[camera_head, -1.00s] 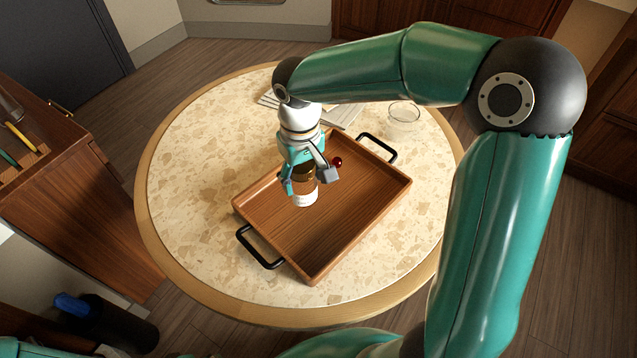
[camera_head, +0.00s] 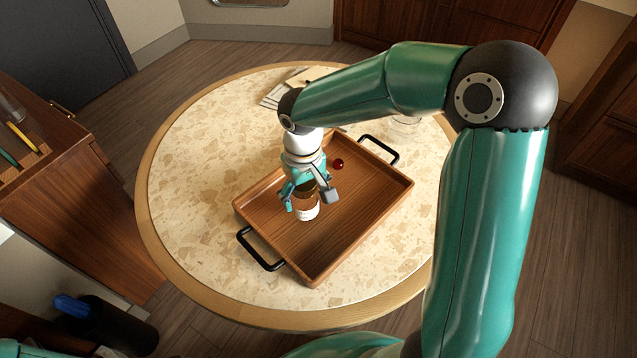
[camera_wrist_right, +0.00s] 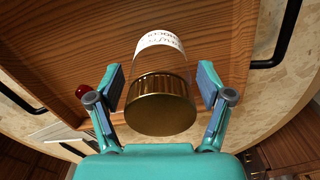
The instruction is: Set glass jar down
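The glass jar (camera_head: 307,208) has a gold-brown lid and a white label. It stands upright in the wooden tray (camera_head: 345,235), left of the tray's middle. In the right wrist view the jar's lid (camera_wrist_right: 160,105) is between the two fingers, with a narrow gap on each side. My right gripper (camera_head: 309,198) is open around the jar from above. The gripper hides part of the jar in the head view. My left gripper is not in view.
A small red ball (camera_head: 338,164) lies in the tray behind the jar. The tray has black handles (camera_head: 262,250) on a round speckled table (camera_head: 190,200). A clear glass bowl (camera_head: 405,125) and a napkin with cutlery (camera_head: 283,88) are at the back, partly behind my arm.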

